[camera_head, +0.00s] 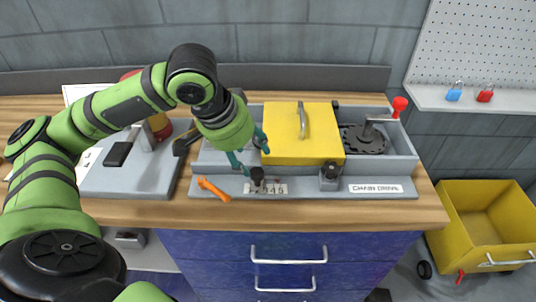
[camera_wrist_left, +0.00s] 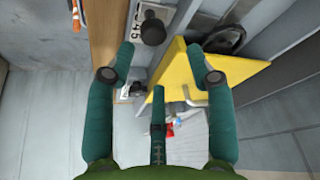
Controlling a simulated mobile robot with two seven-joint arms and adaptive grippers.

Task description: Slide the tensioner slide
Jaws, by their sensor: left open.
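The tensioner slide shows as a black knob (camera_head: 257,175) beside a white numbered scale (camera_head: 272,189) on the front ledge of the grey chain drive unit (camera_head: 300,190). In the left wrist view the knob (camera_wrist_left: 152,28) is at the top, beyond the fingertips. My left gripper (camera_head: 253,155) is open and empty, its teal fingers spread above the unit just behind the knob and left of the yellow cover; it also shows in the left wrist view (camera_wrist_left: 160,62). I cannot tell whether a finger touches the knob. My right gripper is not in view.
A yellow cover (camera_head: 288,148) with a handle lies on the unit. A second black knob (camera_head: 330,172) stands on the ledge. An orange lever (camera_head: 213,188) is at the left. A red knob (camera_head: 399,104) is at the back right. A yellow bin (camera_head: 480,205) stands right.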

